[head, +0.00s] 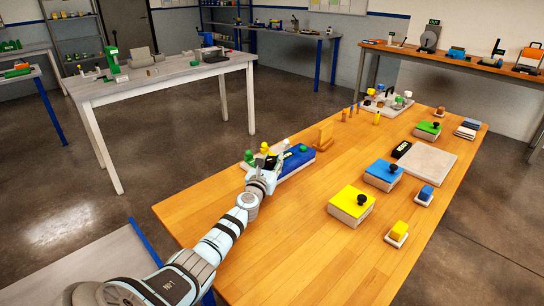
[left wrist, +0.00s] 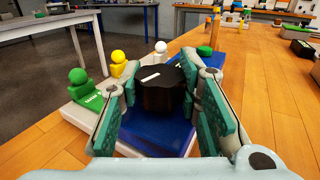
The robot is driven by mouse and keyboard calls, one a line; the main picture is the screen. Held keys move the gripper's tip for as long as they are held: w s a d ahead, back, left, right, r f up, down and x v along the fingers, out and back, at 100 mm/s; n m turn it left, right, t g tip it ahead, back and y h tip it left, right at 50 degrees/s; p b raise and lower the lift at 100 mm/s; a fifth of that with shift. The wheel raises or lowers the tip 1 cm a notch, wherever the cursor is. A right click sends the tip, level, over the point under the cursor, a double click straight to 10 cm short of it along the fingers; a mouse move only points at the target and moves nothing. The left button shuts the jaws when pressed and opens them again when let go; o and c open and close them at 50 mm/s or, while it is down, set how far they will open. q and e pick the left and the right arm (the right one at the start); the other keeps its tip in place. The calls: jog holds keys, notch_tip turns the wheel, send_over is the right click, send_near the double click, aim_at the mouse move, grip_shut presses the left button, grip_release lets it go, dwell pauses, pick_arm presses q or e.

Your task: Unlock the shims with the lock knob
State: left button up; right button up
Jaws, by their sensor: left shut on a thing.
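The black lock knob (left wrist: 160,92), with a white mark on its top, stands on the blue body (left wrist: 135,130) of a fixture in the left wrist view. My left gripper (head: 264,168) is at the near end of this fixture in the head view and is shut on the knob, a green-padded finger on each side. Along the fixture's left side stand a green shim (left wrist: 79,90), a yellow shim (left wrist: 118,64) and a white-topped one (left wrist: 161,48). A green button (left wrist: 204,51) is at its far end. The gripper hides part of the fixture in the head view. My right gripper is out of view.
A wooden block (head: 325,134) stands just beyond the fixture. Yellow (head: 352,203) and blue (head: 383,174) boxes with black knobs and a pale slab (head: 427,160) lie to the right. The wooden tabletop (head: 275,230) in front is clear.

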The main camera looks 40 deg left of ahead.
pick_arm(q)
jog(key=shift+n+g+y, duration=1.2)
jog(key=shift+n+y, duration=0.3)
jog(key=shift+y, duration=0.5)
jog(key=o, duration=1.2)
jog(key=shift+c, duration=0.2)
jog(key=v, duration=1.2)
jog(key=shift+w+d, duration=0.1)
